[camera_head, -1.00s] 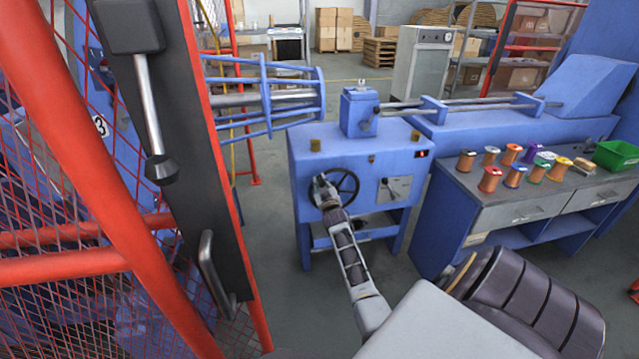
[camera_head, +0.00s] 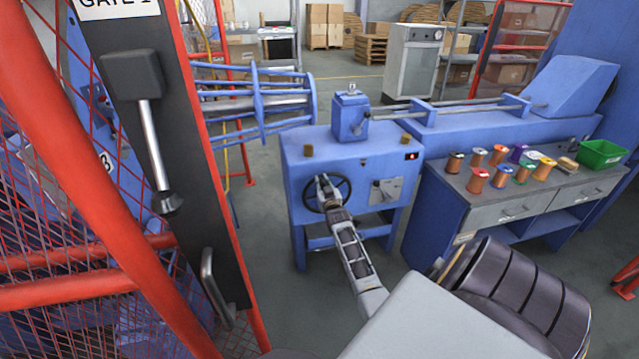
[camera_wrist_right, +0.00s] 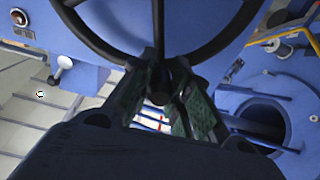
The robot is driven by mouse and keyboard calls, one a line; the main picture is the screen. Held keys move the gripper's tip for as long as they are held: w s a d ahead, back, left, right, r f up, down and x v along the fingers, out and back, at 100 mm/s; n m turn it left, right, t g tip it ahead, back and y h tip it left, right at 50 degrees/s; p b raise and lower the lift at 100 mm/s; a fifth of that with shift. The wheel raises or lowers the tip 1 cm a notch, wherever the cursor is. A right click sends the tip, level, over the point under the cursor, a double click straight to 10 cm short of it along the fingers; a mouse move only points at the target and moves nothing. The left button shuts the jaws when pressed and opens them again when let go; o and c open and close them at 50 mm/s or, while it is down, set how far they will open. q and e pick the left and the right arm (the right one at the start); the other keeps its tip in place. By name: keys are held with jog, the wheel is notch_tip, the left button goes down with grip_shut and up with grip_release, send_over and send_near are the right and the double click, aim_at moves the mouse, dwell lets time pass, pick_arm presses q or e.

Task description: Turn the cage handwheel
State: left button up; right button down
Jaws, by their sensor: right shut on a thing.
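The black cage handwheel (camera_head: 345,185) is on the front of the blue machine box in the head view. My right gripper (camera_head: 323,181) is at the upper part of the wheel. In the right wrist view the dark wheel rim and spokes (camera_wrist_right: 222,48) fill the top. There the right gripper's fingers (camera_wrist_right: 163,88) are shut around a dark knob (camera_wrist_right: 161,73) on the wheel; the fingers partly hide it. The blue cage (camera_head: 258,103) of rods and rings stands left of the box. My left gripper is not in view.
A red mesh gate (camera_head: 95,150) with a dark post and lever (camera_head: 152,140) stands close on the left. A bench (camera_head: 470,205) with several spools and a green bin (camera_head: 600,154) is on the right. A small lever plate (camera_head: 386,190) sits beside the wheel.

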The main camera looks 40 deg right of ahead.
aim_at(329, 175)
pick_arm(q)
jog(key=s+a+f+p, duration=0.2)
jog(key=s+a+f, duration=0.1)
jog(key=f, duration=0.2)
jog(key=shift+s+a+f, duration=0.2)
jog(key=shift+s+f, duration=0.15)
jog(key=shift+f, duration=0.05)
pick_arm(e)
jog(key=shift+s+d+r+m, duration=0.25)
jog(key=shift+s+d+m, duration=0.25)
jog(key=shift+d+m, duration=0.45)
jog(key=shift+s+d+r+m, duration=0.2)
jog(key=shift+s+d+m, duration=0.4)
jog(key=shift+m, duration=0.45)
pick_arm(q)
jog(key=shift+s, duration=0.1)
pick_arm(e)
jog(key=shift+w+d, duration=0.1)
jog(key=shift+d, duration=0.05)
jog(key=c, duration=1.3)
grip_release()
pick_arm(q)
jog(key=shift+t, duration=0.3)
pick_arm(e)
jog(key=shift+f, duration=0.1)
jog(key=shift+a, duration=0.2)
